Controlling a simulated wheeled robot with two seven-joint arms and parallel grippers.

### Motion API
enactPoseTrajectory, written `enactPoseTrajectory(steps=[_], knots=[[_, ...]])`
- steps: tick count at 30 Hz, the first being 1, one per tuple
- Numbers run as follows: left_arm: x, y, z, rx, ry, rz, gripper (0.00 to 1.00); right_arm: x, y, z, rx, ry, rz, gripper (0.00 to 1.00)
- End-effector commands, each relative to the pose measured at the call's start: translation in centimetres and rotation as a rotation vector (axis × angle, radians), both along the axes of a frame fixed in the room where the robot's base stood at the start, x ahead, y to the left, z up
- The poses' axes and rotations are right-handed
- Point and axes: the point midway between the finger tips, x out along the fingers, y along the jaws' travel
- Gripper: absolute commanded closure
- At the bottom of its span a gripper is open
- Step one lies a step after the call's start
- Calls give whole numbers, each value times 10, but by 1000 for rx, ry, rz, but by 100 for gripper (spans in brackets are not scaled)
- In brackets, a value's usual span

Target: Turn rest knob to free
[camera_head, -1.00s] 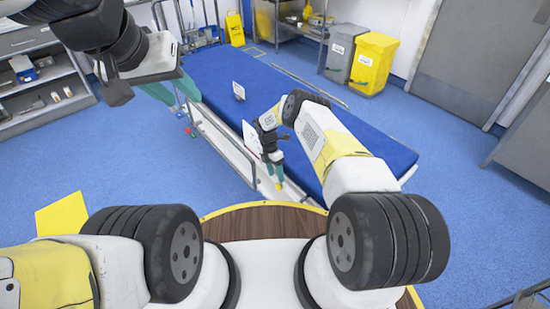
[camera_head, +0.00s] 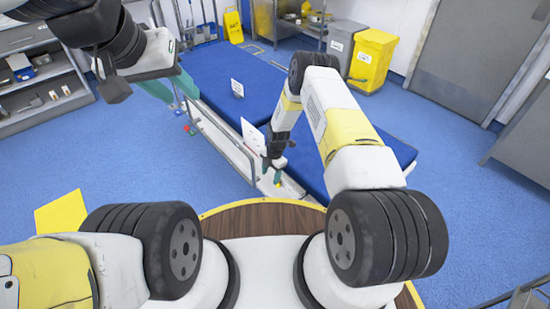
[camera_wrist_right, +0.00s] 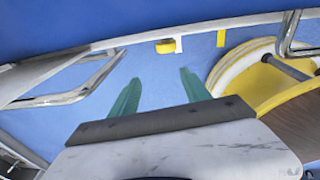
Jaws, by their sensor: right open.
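A small yellow knob (camera_wrist_right: 165,47) shows in the right wrist view on the edge of the bed side, with a white mark beside it. A small yellow spot (camera_head: 278,184) shows at the same side in the head view, under my right gripper. My right gripper (camera_head: 271,171) points down beside the bed's near edge. In the wrist view its green fingers (camera_wrist_right: 161,91) are spread and empty, with the knob ahead of the gap, apart from the fingers. My left gripper (camera_head: 171,90) hangs at the upper left, its green fingers apart and empty. The knob's setting cannot be read.
The blue-topped operating table (camera_head: 231,85) runs away from me, with metal side rails (camera_head: 218,133) along its left. A white card (camera_head: 252,136) stands beside my right gripper. A yellow bin (camera_head: 372,58) and a grey cabinet (camera_head: 525,139) stand at right.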

Motion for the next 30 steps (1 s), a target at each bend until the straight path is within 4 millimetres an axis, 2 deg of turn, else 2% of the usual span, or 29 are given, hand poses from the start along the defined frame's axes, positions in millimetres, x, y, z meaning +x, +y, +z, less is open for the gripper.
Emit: enactPoseTrajectory(steps=[3, 8, 11, 21, 24, 30], knots=[[0, 0, 0, 0, 0, 0, 64, -5, -23, 6, -2, -80, -40, 45], [0, 0, 0, 0, 0, 0, 64, -6, -39, 8, -16, -134, -66, 45], [0, 0, 0, 0, 0, 0, 64, -6, -39, -2, -18, -136, -68, 45], [0, 0, 0, 0, 0, 0, 64, 2, -33, -53, -17, -135, -67, 45], [0, 0, 0, 0, 0, 0, 64, 4, -32, -62, -17, -136, -68, 45], [0, 0, 0, 0, 0, 0, 64, 5, -32, -67, -16, -137, -67, 45]])
